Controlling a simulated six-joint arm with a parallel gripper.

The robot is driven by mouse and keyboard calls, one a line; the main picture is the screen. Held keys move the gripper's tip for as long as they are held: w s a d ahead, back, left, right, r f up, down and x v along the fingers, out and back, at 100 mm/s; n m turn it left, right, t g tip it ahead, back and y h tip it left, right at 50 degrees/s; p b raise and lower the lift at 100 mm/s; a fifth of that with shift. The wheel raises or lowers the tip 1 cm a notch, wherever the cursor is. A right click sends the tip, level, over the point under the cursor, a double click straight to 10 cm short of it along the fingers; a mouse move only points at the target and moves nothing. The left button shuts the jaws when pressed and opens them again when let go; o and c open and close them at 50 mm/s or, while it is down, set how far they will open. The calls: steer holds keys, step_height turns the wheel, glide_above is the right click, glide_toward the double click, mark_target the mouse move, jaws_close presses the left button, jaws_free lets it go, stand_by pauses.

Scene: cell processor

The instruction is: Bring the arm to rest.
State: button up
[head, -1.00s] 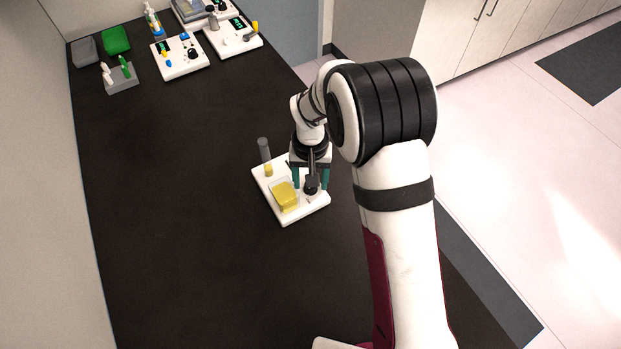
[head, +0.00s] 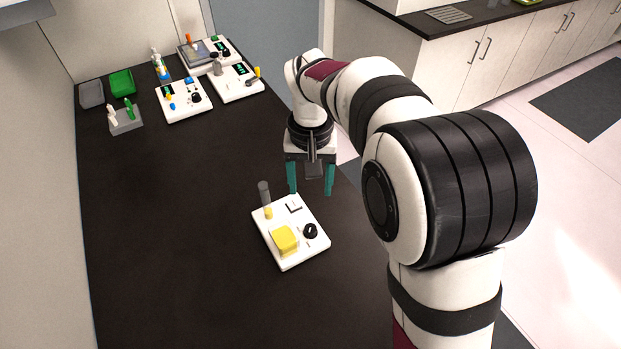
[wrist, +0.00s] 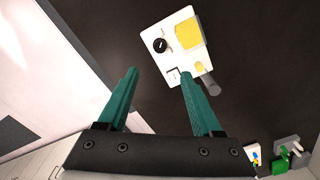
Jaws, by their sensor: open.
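My gripper (head: 311,191) hangs above the dark table in the head view, its two teal fingers spread apart with nothing between them. It is behind and above the white device (head: 270,237) that carries a yellow block, a black knob and a grey post. The fingers also show open in the wrist view (wrist: 158,76). There the white device (wrist: 158,66) lies beyond the fingertips, with the right fingertip overlapping its lower edge in the picture. I see no contact between the gripper and the device.
The dark table (head: 180,220) is mostly bare left of the device. Several white instruments (head: 184,100), a green tray (head: 122,83), a grey tray (head: 91,94) and a grey rack (head: 126,122) stand at the far end. Open floor lies to the right.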

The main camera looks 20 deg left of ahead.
steer(key=shift+r, duration=0.5)
steer(key=s+d+r+m+y, duration=0.1)
steer(key=s+d+r+m, duration=0.15)
steer(key=s+d, duration=0.45)
steer(key=s+d+r+m, duration=0.2)
steer(key=s+d+m, duration=0.1)
steer(key=s+d, duration=0.4)
steer(key=s+d+f+m, duration=0.1)
steer(key=s, duration=0.4)
steer(key=s+d+f+m, duration=0.1)
steer(key=s+d, duration=0.1)
steer(key=s, duration=0.3)
steer(key=shift+d+f+y, duration=0.25)
steer(key=shift+f+y, duration=0.05)
steer(key=shift+y, duration=0.1)
steer(key=shift+m, duration=0.25)
